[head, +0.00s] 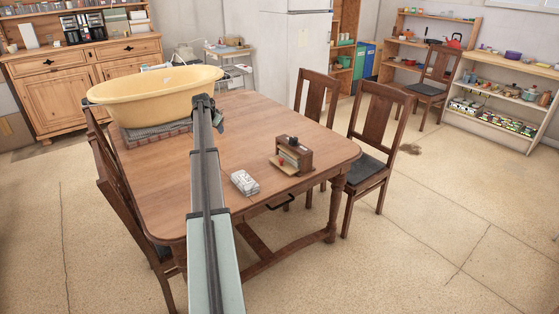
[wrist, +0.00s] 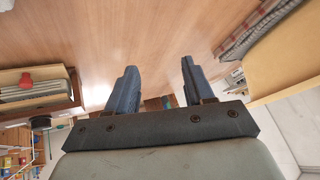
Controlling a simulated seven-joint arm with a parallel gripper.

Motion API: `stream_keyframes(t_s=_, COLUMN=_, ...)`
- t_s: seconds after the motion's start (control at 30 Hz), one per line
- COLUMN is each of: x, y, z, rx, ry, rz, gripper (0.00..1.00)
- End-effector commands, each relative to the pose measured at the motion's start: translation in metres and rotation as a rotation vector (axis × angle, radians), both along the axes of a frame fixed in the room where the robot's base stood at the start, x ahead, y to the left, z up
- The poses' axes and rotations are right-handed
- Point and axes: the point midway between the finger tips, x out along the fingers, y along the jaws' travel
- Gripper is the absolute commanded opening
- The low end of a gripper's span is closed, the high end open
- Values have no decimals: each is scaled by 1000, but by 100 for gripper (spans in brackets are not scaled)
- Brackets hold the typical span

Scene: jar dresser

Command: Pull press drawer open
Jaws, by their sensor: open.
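My gripper (wrist: 158,80) is open and empty above the tabletop, with the press to one side and the basin to the other. In the head view my arm reaches over the table and mostly hides the gripper.
A small pale packet (head: 244,183) lies left of the press. A dark handle (head: 280,203) shows below the table's front edge. Chairs (head: 376,130) stand at the right side.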

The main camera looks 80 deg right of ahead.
Motion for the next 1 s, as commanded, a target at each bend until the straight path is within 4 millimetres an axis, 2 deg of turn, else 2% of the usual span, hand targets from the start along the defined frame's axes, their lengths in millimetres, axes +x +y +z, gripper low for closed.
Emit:
stream_keyframes(t_s=0.03, x=-42, y=-3, z=-5, rx=51, ry=9, rz=-99, gripper=52)
stream_keyframes(t_s=0.1, x=-93, y=-2, z=-10, rx=119, ry=21, rz=-240, gripper=52)
stream_keyframes(t_s=0.2, x=-155, y=4, z=-15, rx=198, ry=40, rz=-424, gripper=52)
stream_keyframes(t_s=0.3, x=-203, y=12, z=-17, rx=253, ry=56, rz=-574, gripper=52)
stream_keyframes(t_s=0.4, x=-233, y=19, z=-17, rx=287, ry=69, rz=-676, gripper=52)
stream_keyframes(t_s=0.5, x=-249, y=23, z=-18, rx=303, ry=75, rz=-731, gripper=52)
stream_keyframes(t_s=0.67, x=-256, y=23, z=-26, rx=309, ry=79, rz=-750, gripper=52)
stream_keyframes(t_s=1.0, x=-273, y=12, z=-77, rx=309, ry=78, rz=-747, gripper=52)
